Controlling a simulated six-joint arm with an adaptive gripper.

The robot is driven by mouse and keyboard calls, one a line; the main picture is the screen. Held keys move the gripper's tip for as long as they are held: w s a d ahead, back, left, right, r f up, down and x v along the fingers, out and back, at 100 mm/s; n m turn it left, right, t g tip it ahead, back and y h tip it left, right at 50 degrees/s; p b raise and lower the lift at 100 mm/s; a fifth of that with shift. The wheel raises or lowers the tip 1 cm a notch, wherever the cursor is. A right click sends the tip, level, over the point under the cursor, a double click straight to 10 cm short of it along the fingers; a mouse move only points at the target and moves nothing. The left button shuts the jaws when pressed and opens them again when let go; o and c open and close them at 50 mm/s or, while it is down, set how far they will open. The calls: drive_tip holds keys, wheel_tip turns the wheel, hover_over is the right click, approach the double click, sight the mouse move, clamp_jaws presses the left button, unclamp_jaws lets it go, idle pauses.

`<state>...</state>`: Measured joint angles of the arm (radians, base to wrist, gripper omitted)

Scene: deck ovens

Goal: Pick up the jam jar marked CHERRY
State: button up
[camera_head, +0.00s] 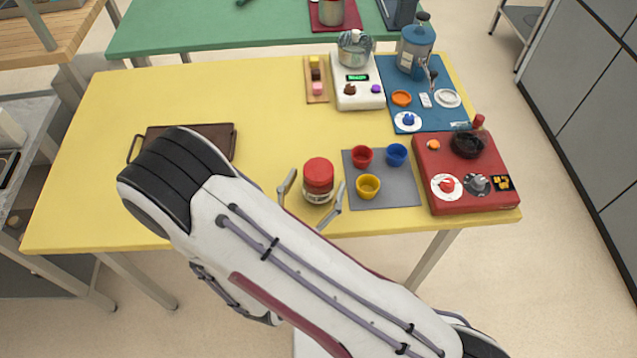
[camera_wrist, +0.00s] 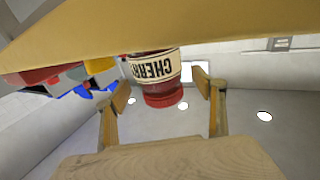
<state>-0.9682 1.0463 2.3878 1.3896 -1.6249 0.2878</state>
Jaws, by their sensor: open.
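The jam jar (camera_head: 318,177) has a red lid and stands upright on the yellow table, near its front edge. In the wrist view the jar (camera_wrist: 157,77) appears upside down, and its cream label reads CHERRY. My gripper (camera_head: 313,195) is open, with one finger to the left of the jar and the other to its right. In the wrist view the fingers of my gripper (camera_wrist: 163,88) also show on either side of the jar, with visible gaps. Part of the jar's lower front is near the fingers, and I cannot see any contact.
Right of the jar, a grey mat (camera_head: 400,193) holds a red cup (camera_head: 362,157), a blue cup (camera_head: 396,154) and a yellow cup (camera_head: 368,187). A red appliance (camera_head: 450,202) stands further right. A brown tray (camera_head: 220,142) lies left. The table's middle (camera_head: 230,95) is clear.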

drive_tip(key=c, duration=1.6)
drive_tip(key=shift+r, duration=0.2)
drive_tip(key=shift+r, duration=4.8)
